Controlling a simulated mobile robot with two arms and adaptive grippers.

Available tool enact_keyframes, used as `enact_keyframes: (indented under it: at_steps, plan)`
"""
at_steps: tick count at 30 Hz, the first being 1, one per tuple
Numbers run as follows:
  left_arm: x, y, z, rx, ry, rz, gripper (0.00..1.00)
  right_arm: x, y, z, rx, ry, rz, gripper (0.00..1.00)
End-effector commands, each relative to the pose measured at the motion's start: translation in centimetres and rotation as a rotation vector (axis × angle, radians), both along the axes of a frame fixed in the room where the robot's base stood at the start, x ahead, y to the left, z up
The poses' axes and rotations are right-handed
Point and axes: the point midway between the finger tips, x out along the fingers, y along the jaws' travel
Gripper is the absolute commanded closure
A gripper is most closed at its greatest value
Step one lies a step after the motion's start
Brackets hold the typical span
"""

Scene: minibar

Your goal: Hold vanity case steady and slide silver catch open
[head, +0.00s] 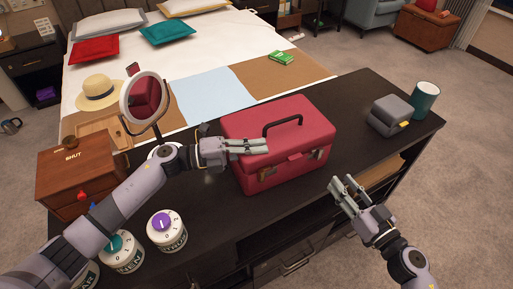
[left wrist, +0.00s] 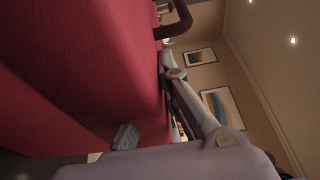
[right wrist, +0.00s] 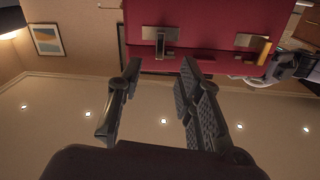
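The red vanity case (head: 241,126) stands closed on the dark cabinet, with a dark handle (head: 283,125) on its lid. Its front has a gold-toned catch (head: 267,173) at left and a silver catch (head: 318,154) at right. The right wrist view, upside down, shows the silver catch (right wrist: 165,38) near the middle and the gold one (right wrist: 262,48) at right. My left gripper (head: 268,146) reaches over the case's left part; red fills much of its wrist view, and its finger gap is unclear. My right gripper (head: 340,185) is open and empty, in front of the case's right side, apart from it.
A grey box (head: 388,115) and a teal cup (head: 425,97) stand on the cabinet (head: 350,100) at right. A round mirror (head: 141,97), a wooden box (head: 75,170) and several labelled canisters (head: 167,228) stand at left, around my left arm. The bed lies behind.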

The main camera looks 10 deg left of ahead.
Motion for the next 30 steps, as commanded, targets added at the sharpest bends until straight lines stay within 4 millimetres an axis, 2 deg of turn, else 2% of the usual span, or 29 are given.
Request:
enact_keyframes:
  at_steps: [3,10,14,18,30]
  plan:
    - [0.0,0.0,-0.1,0.002,0.002,0.000,1.00,0.0,0.0,0.0,0.000,0.000,0.000,0.67]
    - [0.0,0.0,-0.1,0.002,0.002,0.000,1.00,0.0,0.0,0.0,-0.013,-0.008,0.003,0.83]
    - [0.0,0.0,-0.1,0.002,0.002,0.000,1.00,-0.1,0.2,0.0,-0.095,-0.061,0.024,0.91]
    - [0.0,0.0,-0.1,0.002,0.002,0.000,1.00,-0.3,0.7,0.1,-0.280,-0.189,0.068,1.00]
    - [0.0,0.0,-0.1,0.002,0.002,-0.001,1.00,-1.4,2.0,0.3,-0.898,-0.715,0.201,1.00]
